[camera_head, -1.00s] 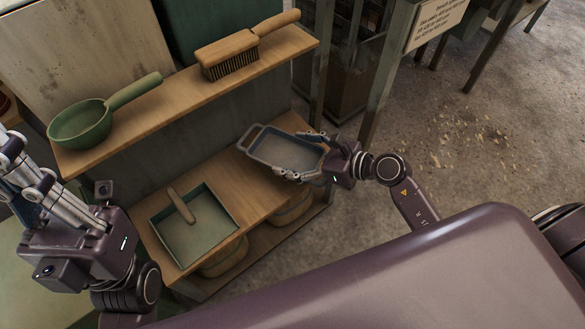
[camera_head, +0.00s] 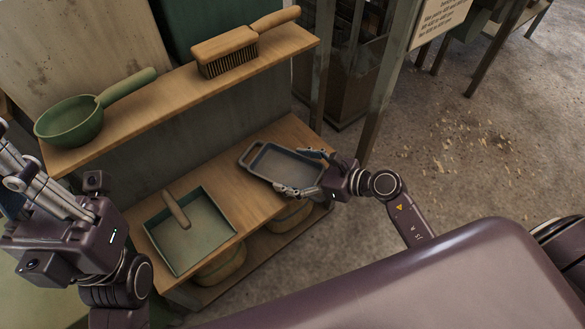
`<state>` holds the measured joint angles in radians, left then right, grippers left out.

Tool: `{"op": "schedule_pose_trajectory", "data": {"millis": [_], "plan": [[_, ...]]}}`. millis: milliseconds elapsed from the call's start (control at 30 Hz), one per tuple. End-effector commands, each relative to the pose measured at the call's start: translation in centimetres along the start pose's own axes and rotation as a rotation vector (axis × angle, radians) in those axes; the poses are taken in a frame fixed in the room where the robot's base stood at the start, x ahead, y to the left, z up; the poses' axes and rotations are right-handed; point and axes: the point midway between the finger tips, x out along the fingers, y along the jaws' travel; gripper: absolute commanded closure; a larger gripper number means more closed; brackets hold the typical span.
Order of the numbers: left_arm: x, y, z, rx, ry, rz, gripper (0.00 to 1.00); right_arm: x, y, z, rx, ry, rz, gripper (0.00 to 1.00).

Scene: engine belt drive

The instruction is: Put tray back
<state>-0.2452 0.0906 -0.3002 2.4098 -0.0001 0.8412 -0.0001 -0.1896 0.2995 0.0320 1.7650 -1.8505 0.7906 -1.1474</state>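A blue-grey rectangular tray (camera_head: 285,166) with a loop handle at its far left end is at the right end of the lower wooden shelf. It appears to rest on the shelf or just above it; I cannot tell which. My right gripper (camera_head: 312,173) is at the tray's right end, with one finger at the far side and one at the near side. Whether the fingers press on the tray is unclear. My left gripper (camera_head: 22,180) is at the left edge, away from the tray, and its fingertips are partly cut off.
A green dustpan (camera_head: 205,240) lies left on the lower shelf (camera_head: 232,185). The upper shelf (camera_head: 150,108) holds a green scoop (camera_head: 75,122) and a wooden brush (camera_head: 228,52). Round containers (camera_head: 222,268) sit below. A metal post (camera_head: 385,85) stands right of the shelves.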

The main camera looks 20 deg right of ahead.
Motion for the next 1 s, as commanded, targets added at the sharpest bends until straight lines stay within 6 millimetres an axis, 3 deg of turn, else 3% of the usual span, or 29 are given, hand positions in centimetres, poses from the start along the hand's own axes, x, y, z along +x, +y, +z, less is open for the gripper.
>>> {"op": "schedule_pose_trajectory", "data": {"millis": [100,500,733,1000], "plan": [[0.0,0.0,0.0,0.0,0.0,0.0,1.0,0.0,0.0,0.0,0.0,0.0,0.0,0.04],[0.4,0.0,-0.2,-0.001,0.003,-0.001,1.0,-0.4,0.0,0.5,0.0,0.001,0.0,0.04],[-0.6,-0.1,-0.1,-0.006,-0.053,-0.02,1.0,-4.9,0.0,0.3,0.0,0.006,-0.001,0.04],[0.1,-0.1,-0.3,-0.007,-0.058,-0.023,1.0,-10.2,0.1,0.3,0.002,0.004,0.001,0.04]]}}
